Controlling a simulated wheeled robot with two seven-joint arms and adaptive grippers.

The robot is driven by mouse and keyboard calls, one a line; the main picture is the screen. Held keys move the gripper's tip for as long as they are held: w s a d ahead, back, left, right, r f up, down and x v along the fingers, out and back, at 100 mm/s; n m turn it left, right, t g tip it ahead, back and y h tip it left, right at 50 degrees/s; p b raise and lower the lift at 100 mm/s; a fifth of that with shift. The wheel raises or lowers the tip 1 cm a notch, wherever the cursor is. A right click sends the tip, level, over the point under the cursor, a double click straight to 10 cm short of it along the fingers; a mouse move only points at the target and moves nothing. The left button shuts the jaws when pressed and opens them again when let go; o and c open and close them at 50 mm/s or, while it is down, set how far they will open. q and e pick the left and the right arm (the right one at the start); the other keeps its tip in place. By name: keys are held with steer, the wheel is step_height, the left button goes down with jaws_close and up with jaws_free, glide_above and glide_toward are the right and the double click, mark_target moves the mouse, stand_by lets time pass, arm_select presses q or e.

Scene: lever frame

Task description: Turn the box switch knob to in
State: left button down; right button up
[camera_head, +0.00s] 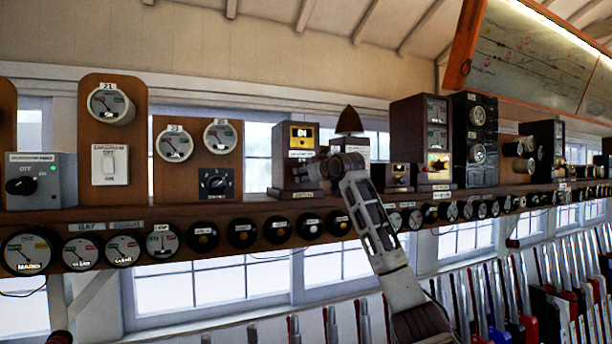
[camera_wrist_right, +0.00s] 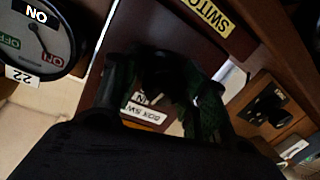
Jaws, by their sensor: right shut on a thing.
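The box switch knob (camera_wrist_right: 172,72) is a dark, poorly lit shape between the fingers of my right gripper in the right wrist view. A white label reading "BOX SW" (camera_wrist_right: 144,115) shows beside the fingers, with part of the "IN" mark close by. My right gripper (camera_wrist_right: 165,85) is shut on the knob. In the head view my right gripper (camera_head: 323,170) is at shelf height, beside a brown box with a yellow window (camera_head: 295,135). The knob cannot be made out there, and its exact pointing is unclear in the wrist view. My left gripper is out of view.
A round dial (camera_wrist_right: 38,38) and a small box with a black knob (camera_wrist_right: 272,105) flank the gripper in the wrist view. Instruments crowd the long wooden shelf (camera_head: 130,214) in the head view. Several levers (camera_head: 525,290) stand below right.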

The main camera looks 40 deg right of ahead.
steer(key=shift+w+a+f+n, duration=0.25)
steer(key=shift+f+n, duration=0.25)
steer(key=shift+n, duration=0.5)
steer(key=shift+g, duration=0.3)
steer(key=o, duration=1.3)
steer(key=shift+a+r, duration=0.15)
steer(key=shift+r, duration=0.05)
steer(key=o, duration=0.5)
steer(key=shift+w, duration=0.1)
steer(key=shift+c, duration=0.2)
steer(key=shift+o, duration=0.2)
steer(key=shift+d, duration=0.2)
steer(key=shift+s+r, duration=0.15)
steer(key=shift+s, duration=0.1)
steer(key=shift+d+h, duration=0.1)
steer(key=shift+h, duration=0.2)
